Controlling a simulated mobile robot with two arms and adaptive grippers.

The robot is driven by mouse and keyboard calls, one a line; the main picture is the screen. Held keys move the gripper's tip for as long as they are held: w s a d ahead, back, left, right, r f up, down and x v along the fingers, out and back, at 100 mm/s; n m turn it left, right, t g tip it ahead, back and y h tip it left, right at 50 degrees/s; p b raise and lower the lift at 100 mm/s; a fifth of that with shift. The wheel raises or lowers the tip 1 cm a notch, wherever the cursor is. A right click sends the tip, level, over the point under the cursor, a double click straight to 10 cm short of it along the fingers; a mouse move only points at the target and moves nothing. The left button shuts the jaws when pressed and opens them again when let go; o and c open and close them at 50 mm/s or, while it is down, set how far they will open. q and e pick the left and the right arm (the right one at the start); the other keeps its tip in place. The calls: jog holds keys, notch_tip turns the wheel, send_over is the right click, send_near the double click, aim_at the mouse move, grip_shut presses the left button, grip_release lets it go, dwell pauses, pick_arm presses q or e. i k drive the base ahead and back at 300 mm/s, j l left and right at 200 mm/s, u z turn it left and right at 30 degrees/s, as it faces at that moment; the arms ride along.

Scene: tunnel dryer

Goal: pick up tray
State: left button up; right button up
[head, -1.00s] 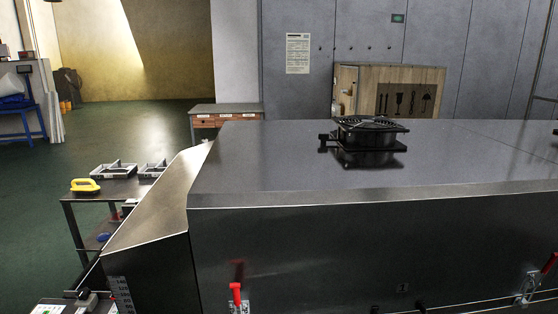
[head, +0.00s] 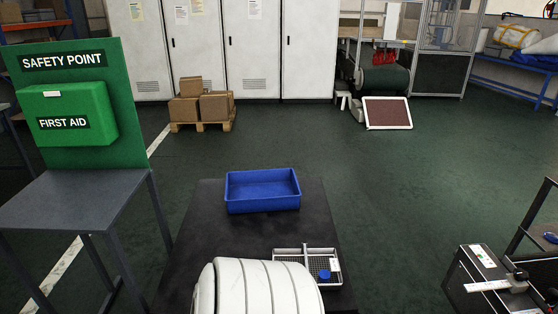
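A shallow grey tray (head: 288,255) with a mesh floor and dividers lies on a dark table (head: 322,235). A small blue round object (head: 324,275) sits in it, and a white label is on its right side. A white ribbed rounded shape at the bottom edge hides the tray's lower left part; I cannot tell what it is. An empty blue open bin (head: 262,189) stands farther back on the same table. Neither of my grippers is in view.
A green first aid stand (head: 84,128) with a grey table (head: 75,200) is at the left. Boxes on a pallet (head: 202,126) stand by the white lockers behind. Dark equipment (head: 470,280) is at lower right. Open green floor lies right of the dark table.

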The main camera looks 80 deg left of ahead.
aim_at(315, 260)
jog(key=u, duration=2.2)
jog(key=i+l, duration=0.15)
jog(key=i, duration=0.15)
